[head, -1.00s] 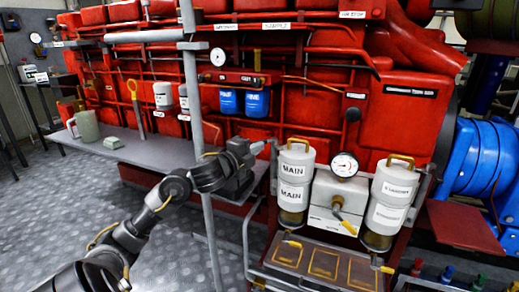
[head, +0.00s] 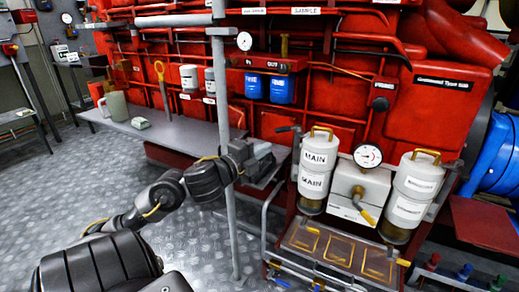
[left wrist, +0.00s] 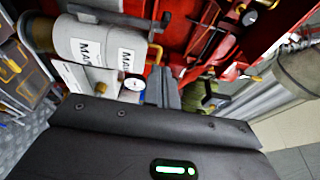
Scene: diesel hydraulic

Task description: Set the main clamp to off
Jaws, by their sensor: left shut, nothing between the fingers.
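The white canister labelled MAIN (head: 314,170) stands upright on the red engine's front and also shows sideways in the left wrist view (left wrist: 90,42). A dark lever (head: 287,129) sticks out to the left by its upper left side and looks like the main clamp. A dark bar near the canister shows in the left wrist view (left wrist: 110,17). My left gripper (head: 268,153) is left of the canister and below the lever, apart from the canister. Its fingers (left wrist: 166,84) are shut and empty. My right gripper is not in view.
A grey post (head: 223,100) rises beside my left forearm. A grey bench (head: 180,130) holds a mug (head: 115,105).

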